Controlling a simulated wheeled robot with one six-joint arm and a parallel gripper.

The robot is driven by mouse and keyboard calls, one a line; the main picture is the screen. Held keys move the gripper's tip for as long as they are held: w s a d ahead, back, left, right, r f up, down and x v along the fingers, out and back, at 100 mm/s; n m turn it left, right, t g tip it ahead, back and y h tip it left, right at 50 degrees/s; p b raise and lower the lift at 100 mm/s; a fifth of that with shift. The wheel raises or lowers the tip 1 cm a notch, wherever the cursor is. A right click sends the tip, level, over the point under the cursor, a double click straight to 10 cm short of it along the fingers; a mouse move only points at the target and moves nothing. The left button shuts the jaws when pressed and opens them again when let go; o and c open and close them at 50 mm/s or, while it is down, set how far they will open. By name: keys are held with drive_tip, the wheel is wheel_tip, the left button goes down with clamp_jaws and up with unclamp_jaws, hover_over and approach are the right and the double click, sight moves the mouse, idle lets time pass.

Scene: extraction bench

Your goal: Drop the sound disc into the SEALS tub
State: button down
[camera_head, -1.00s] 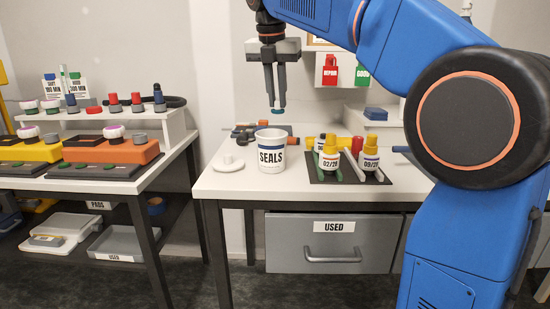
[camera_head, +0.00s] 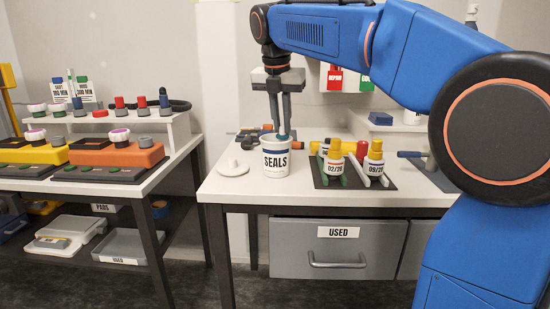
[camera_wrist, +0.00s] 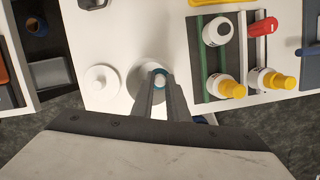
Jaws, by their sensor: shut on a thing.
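In the wrist view the disc (camera_wrist: 160,72) shows as a teal ring with a pale middle at the fingertips. The tub (camera_wrist: 138,83) is beneath it there, partly hidden by the fingers. I cannot tell whether the disc is just above the rim or slightly inside.
A white lid (camera_head: 233,168) lies left of the tub. Right of it, a dark tray (camera_head: 325,182) holds yellow-capped bottles (camera_head: 336,165). A grey USED drawer (camera_head: 338,249) is under the bench top. A second bench with orange and yellow devices (camera_head: 118,153) stands at left.

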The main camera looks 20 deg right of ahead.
drive_tip(key=c, duration=1.6)
unclamp_jaws()
drive_tip(key=shift+c, duration=0.2)
drive_tip(key=v, duration=1.7)
drive_tip(key=shift+a, duration=0.2)
drive_tip(key=shift+s+r, duration=0.1)
drive_tip(key=shift+s, duration=0.05)
drive_tip(key=s+d+f+m, duration=0.3)
drive_tip(key=s+f+m, duration=0.6)
drive_tip(key=f, duration=0.6)
drive_tip(key=s+d+f+m+t+y, duration=0.1)
drive_tip(key=s+d+f+m, duration=0.2)
drive_tip(key=s+f+m, duration=0.7)
drive_tip(key=s+d+f+m+t, duration=0.1)
drive_tip(key=s+d+f+m, duration=0.3)
drive_tip(key=s+f+m, duration=0.6)
wheel_tip(320, 180, down, 11)
drive_tip(key=shift+f+y, duration=0.15)
drive_tip(key=shift+y, duration=0.15)
